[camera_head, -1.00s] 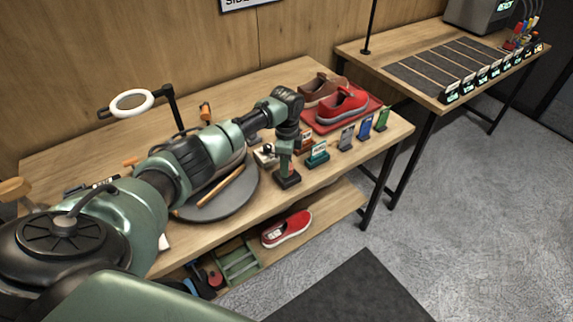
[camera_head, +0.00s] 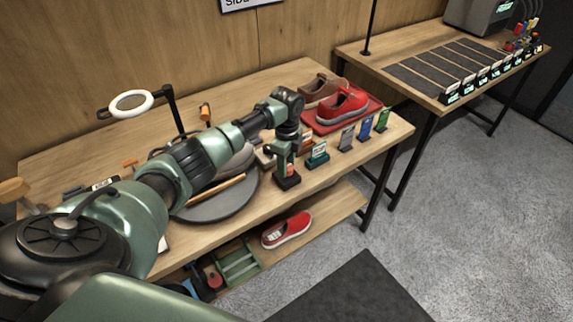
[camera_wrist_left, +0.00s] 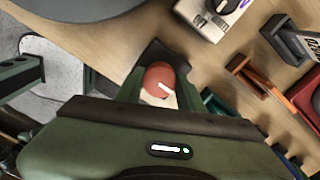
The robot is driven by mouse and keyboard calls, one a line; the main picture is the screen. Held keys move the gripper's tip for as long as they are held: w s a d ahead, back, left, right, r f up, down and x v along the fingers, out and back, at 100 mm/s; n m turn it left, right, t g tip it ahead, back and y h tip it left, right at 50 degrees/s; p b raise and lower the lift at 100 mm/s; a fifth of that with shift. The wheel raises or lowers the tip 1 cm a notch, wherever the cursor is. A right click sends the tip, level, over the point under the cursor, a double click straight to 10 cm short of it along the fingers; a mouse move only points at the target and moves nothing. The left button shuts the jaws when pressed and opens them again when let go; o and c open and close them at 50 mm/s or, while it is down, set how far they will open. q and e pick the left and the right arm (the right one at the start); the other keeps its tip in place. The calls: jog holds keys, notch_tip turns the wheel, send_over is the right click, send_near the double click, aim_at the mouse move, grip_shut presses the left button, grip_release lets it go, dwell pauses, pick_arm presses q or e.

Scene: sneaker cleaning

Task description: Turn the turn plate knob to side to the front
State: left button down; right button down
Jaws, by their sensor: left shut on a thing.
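The turn plate knob is a round red knob with a white pointer mark (camera_wrist_left: 160,80), on a small dark base (camera_head: 289,182) at the table's front edge. My left gripper (camera_head: 287,168) reaches down onto it from above. In the left wrist view the knob sits between the two fingers of the left gripper (camera_wrist_left: 157,88), which are shut on it. The white mark points to the lower right in that view. The grey round turn plate (camera_head: 228,205) lies left of the knob, partly hidden by my arm. My right gripper is in neither view.
Several small coloured stands, such as a teal one (camera_head: 318,156), line the front edge right of the knob. A white device (camera_wrist_left: 210,15) is close by. A ring lamp (camera_head: 130,104) stands at the back left.

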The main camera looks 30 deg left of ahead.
pick_arm(q)
jog(key=shift+w+r, duration=0.1)
jog(key=c, duration=0.9)
grip_release()
notch_tip(320, 180, up, 8)
jog(key=shift+f+b, duration=0.1)
jog(key=shift+b, duration=0.75)
jog(key=shift+f, duration=0.1)
